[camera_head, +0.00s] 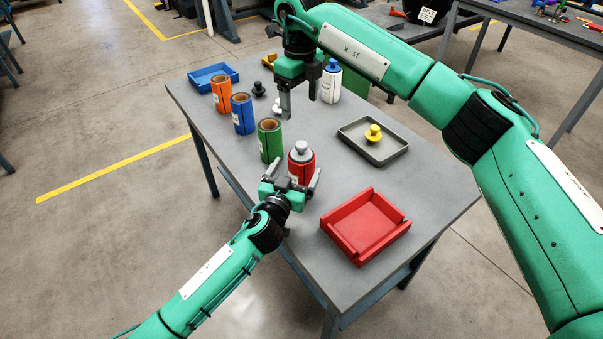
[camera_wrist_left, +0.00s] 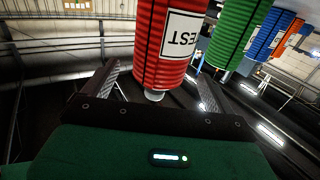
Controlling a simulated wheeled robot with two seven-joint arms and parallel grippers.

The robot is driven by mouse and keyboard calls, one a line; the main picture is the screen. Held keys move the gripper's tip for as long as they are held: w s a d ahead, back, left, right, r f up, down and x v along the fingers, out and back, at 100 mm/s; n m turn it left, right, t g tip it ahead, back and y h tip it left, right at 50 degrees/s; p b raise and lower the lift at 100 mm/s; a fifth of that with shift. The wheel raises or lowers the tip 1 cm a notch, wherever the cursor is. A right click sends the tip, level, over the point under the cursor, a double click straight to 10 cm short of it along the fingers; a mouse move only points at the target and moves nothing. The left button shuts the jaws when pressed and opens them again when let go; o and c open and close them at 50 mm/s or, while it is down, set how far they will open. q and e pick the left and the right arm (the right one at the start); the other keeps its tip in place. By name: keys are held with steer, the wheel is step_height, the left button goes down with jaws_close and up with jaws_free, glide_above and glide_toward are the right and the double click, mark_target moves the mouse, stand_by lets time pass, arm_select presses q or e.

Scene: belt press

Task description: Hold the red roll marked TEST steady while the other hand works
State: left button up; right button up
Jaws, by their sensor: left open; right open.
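The red roll (camera_head: 301,168) stands upright on the grey table with a grey knobbed plug in its top. In the left wrist view the red roll (camera_wrist_left: 165,45) appears upside down, and its white label reads TEST. My left gripper (camera_head: 291,180) is open at the near side of the red roll. Its fingers (camera_wrist_left: 158,78) point towards the roll, one to each side, with gaps showing; how far they reach around it is unclear. My right gripper (camera_head: 299,100) is open and empty, pointing down above the table's far part, away from the red roll.
Green (camera_head: 270,140), blue (camera_head: 242,114) and orange (camera_head: 221,95) rolls stand in a row beyond. A white roll (camera_head: 330,86) with a blue plug stands behind my right gripper. A grey tray (camera_head: 383,158) holds a yellow plug. A red tray (camera_head: 365,226) lies right; a blue tray (camera_head: 213,77) lies far left.

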mark_target(302, 144)
arm_select(q)
steer(key=shift+x, duration=2.1)
steer(key=c, duration=1.5)
arm_select(e)
step_height(302, 144, down, 14)
steer(key=n+y, duration=0.1)
steer(key=n, duration=0.5)
steer(key=shift+s+d+y, duration=0.1)
steer(key=shift+y, duration=0.3)
